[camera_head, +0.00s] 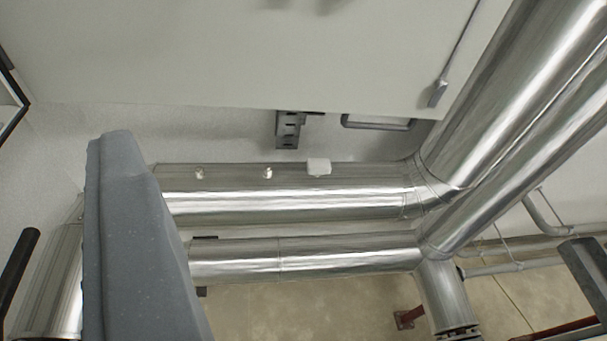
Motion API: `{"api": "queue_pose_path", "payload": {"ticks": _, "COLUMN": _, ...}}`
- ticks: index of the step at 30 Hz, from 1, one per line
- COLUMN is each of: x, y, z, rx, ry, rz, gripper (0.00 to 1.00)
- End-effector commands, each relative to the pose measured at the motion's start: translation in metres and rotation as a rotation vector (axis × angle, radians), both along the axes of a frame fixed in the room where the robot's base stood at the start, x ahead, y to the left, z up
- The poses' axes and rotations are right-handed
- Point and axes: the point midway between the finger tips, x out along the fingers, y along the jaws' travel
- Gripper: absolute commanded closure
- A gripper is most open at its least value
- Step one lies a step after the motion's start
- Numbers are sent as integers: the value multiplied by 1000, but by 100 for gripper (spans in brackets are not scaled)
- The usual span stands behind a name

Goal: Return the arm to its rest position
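No part that I can surely name as my gripper shows in the head camera view, so I cannot see its fingers or anything between them. The arm's pose cannot be read from this single view. A large grey-blue slab (135,245) stands upright at the left, close to the camera, and hides part of the pipes behind it.
Two shiny metal-clad pipes, an upper (290,205) and a lower one (310,258), run across the middle. Thick pipes (520,90) rise at the right. A dark rod (17,270) and a dark block (588,272) show at the edges. A pale wall is behind.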

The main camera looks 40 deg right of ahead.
Motion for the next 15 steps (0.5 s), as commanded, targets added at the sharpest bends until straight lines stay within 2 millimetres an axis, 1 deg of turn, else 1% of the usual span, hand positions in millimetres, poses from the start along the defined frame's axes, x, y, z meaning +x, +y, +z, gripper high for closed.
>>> {"api": "queue_pose_path", "payload": {"ticks": 2, "x": -1, "y": -3, "z": 1, "rx": 3, "ry": -3, "rz": -15, "gripper": 57}}
{"api": "queue_pose_path", "payload": {"ticks": 10, "x": -1, "y": -2, "z": 0, "rx": 4, "ry": -3, "rz": -13, "gripper": 57}}
{"api": "queue_pose_path", "payload": {"ticks": 13, "x": -1, "y": -2, "z": -6, "rx": 4, "ry": -3, "rz": -13, "gripper": 57}}
{"api": "queue_pose_path", "payload": {"ticks": 15, "x": -1, "y": -2, "z": -15, "rx": 4, "ry": -3, "rz": -13, "gripper": 57}}
